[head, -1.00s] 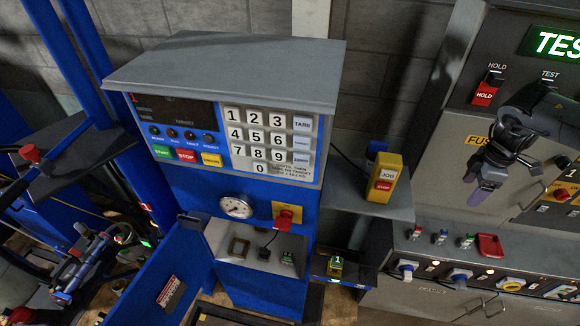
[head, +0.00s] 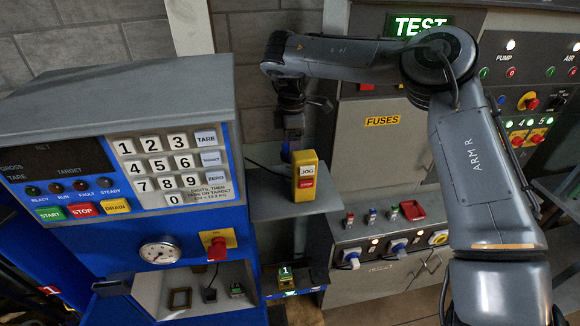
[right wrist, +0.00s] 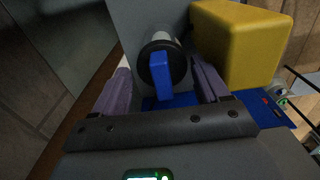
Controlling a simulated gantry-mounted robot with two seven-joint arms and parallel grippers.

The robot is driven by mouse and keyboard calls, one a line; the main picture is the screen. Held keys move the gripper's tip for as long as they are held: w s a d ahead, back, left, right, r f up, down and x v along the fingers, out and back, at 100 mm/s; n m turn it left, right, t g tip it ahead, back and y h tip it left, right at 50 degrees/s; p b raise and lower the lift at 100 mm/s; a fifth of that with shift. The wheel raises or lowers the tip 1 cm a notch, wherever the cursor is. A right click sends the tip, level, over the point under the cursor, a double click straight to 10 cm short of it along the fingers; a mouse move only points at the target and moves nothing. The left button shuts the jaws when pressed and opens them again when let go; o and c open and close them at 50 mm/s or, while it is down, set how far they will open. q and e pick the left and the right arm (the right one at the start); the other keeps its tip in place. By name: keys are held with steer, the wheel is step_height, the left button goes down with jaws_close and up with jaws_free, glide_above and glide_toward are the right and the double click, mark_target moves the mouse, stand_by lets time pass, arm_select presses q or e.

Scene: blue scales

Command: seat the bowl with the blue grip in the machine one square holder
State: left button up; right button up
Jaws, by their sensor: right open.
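The bowl with the blue grip shows in the right wrist view: its blue grip (right wrist: 160,78) and dark round rim lie between my right gripper's fingers (right wrist: 164,72). The fingers stand on both sides with the jaws open. In the head view my right gripper (head: 292,150) points down at the shelf, behind the yellow JOG box, and hides most of the bowl. The square holder (head: 180,298) is a brown square frame in the recess of the blue machine (head: 240,225), low and left of the gripper. My left gripper is not in view.
The yellow JOG box (head: 306,176) stands on the grey shelf (head: 270,198) close beside the gripper; its yellow side (right wrist: 240,45) is near one finger. A red knob (head: 217,249) sticks out above the recess. A grey cabinet (head: 380,240) stands right of the shelf.

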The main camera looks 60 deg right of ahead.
steer(key=shift+a+f, duration=0.15)
steer(key=shift+f, duration=2.55)
steer(key=shift+c, duration=0.4)
steer(key=c, duration=0.8)
steer(key=shift+c, duration=0.2)
steer(key=shift+r, duration=0.15)
steer(key=shift+s+r, duration=0.1)
steer(key=shift+r, duration=0.35)
steer(key=r, duration=0.5)
steer(key=r+p, duration=0.1)
steer(key=r, duration=0.5)
steer(key=shift+d, duration=0.2)
steer(key=s+d, duration=1.2)
steer(key=s, duration=0.2)
steer(key=shift+s+d+f+b, duration=0.3)
steer(key=shift+s+d+b, duration=0.1)
